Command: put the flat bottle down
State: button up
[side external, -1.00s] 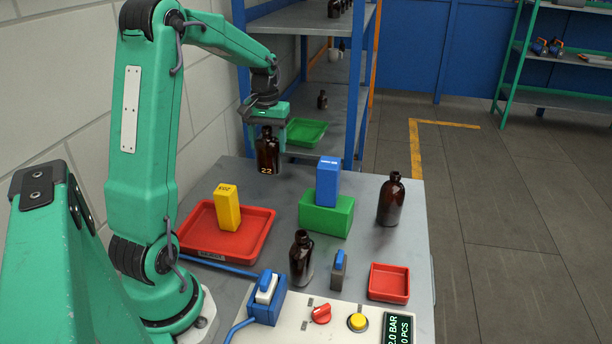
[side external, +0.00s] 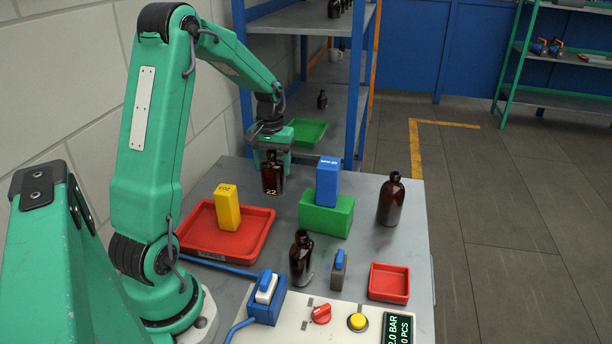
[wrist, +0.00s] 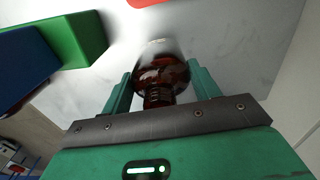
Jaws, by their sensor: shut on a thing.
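The flat bottle (side external: 272,178) is dark amber glass, marked 22, and hangs upright below my gripper (side external: 272,156) in the side external view. It is over the back of the grey table, behind the red tray; I cannot tell whether its base touches the tabletop. In the wrist view the bottle (wrist: 160,76) sits between the two green fingers of my gripper (wrist: 161,73), neck towards the camera. The gripper is shut on it.
A red tray (side external: 262,232) holds a yellow box (side external: 227,208). Two other amber bottles stand at the right (side external: 391,202) and front (side external: 301,258). Bare tabletop surrounds the held bottle.

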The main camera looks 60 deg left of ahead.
aim_at(273, 176)
jog(key=shift+f, duration=1.85)
jog(key=shift+f, duration=0.1)
jog(key=o, duration=1.1)
jog(key=shift+c, duration=0.2)
notch_tip(273, 176, up, 12)
jog(key=shift+f, duration=0.15)
jog(key=shift+r, duration=0.3)
